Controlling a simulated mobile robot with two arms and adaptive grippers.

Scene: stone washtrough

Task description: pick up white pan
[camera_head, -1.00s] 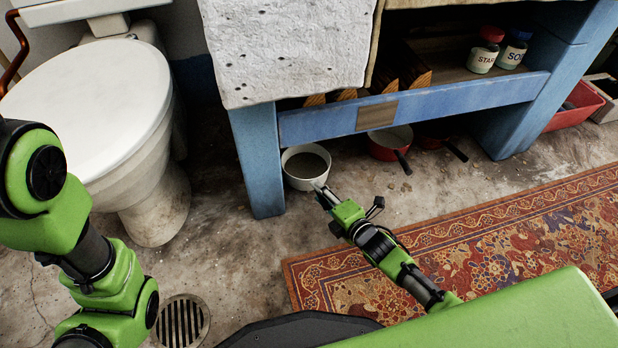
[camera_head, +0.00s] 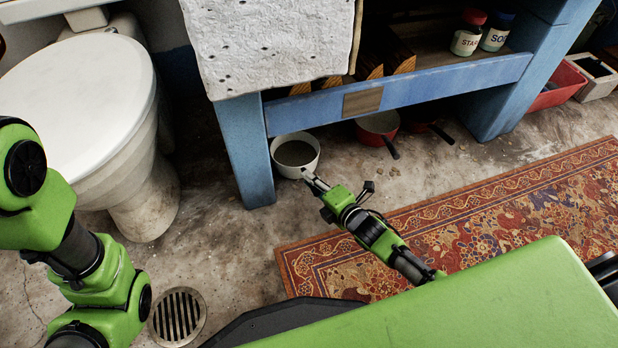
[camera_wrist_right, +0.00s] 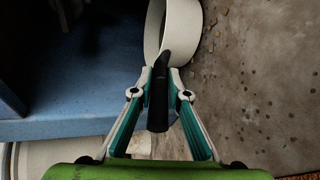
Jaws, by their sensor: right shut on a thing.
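The white pan (camera_head: 297,153), with a grey inside, is low by the floor beside the blue leg of the bench. In the right wrist view its pale round wall (camera_wrist_right: 184,35) is at the top and its black handle (camera_wrist_right: 157,110) points back toward me. My right gripper (camera_head: 308,177) reaches the near side of the pan. In the right wrist view the gripper (camera_wrist_right: 160,82) is shut on the black handle, one finger on each side. I cannot tell whether the pan touches the floor. My left gripper is not in view; only my left arm shows.
The blue bench (camera_head: 400,99) overhangs the pan's far side. Two red pans, one clear (camera_head: 378,124), lie under it to the right. A toilet (camera_head: 85,105) stands left. A patterned rug (camera_head: 470,225) and a floor drain (camera_head: 177,316) are nearer. Bare floor lies between.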

